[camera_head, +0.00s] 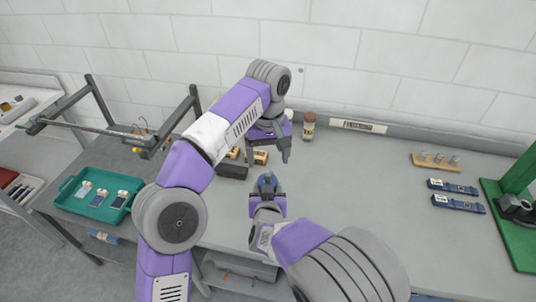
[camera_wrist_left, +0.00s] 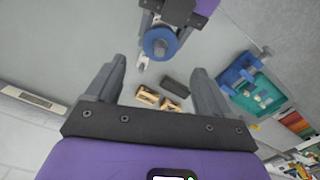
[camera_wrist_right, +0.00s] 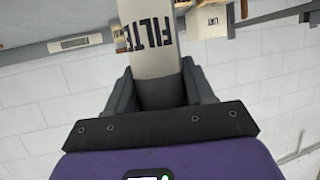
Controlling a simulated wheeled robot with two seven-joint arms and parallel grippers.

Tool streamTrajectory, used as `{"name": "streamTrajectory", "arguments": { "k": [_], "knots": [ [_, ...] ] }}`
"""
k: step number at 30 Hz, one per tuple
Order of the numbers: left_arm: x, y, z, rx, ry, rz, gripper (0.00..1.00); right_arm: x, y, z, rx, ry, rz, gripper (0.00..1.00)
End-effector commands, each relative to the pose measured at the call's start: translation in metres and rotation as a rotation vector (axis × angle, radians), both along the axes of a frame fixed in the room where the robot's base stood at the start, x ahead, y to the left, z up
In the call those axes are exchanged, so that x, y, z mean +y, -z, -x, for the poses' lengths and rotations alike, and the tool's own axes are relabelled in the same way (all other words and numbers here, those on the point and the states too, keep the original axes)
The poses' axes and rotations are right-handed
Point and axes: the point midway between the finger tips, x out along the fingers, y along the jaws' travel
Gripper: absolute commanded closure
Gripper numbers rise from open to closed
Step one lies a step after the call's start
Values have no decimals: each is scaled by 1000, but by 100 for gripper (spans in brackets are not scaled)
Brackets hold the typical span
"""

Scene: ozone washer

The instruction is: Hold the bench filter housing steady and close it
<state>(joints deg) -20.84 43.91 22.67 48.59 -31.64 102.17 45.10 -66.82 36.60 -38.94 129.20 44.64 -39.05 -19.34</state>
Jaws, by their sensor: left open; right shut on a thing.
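The filter housing (camera_wrist_right: 150,55) is a pale cylinder with black lettering, seen in the right wrist view between my right fingers. My right gripper (camera_wrist_right: 158,82) is shut on it; it also shows in the head view (camera_head: 267,203). A round blue part (camera_head: 267,182) tops the housing; in the left wrist view it is a blue disc (camera_wrist_left: 160,43) with a grey centre. Whether it is fully seated I cannot tell. My left gripper (camera_head: 268,152) is open and empty, beyond the blue part in the head view. Its open fingers (camera_wrist_left: 157,70) point toward the disc, apart from it.
Wooden blocks (camera_head: 257,157) and a dark block (camera_head: 232,172) lie near my left gripper. A brown jar (camera_head: 308,127) stands at the back. A teal tray (camera_head: 70,190) is left; a wooden rack (camera_head: 436,162), blue tools (camera_head: 453,187) and a green stand (camera_head: 515,240) are right. The bench's middle right is clear.

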Motion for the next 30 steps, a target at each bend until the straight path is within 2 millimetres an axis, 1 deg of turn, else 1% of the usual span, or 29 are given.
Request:
{"name": "streamTrajectory", "arguments": {
  "k": [5, 8, 21, 25, 30],
  "knots": [
    [0, 3, 0, 1, 1, -1, 19, 0, -1, 0, -2, 0, -1, 100],
    [0, 11, 0, 2, 2, -2, 19, 0, -1, 0, -3, 0, -1, 100],
    [1, 69, 0, 2, 2, -1, 19, 0, -1, 0, -3, 0, -1, 100],
    [0, 78, 0, 0, 3, 0, 19, 0, -1, 0, -3, 0, -1, 100],
    [0, 80, 0, 0, 2, 0, 19, 0, -1, 0, -2, 0, -1, 100]
  ]
}}
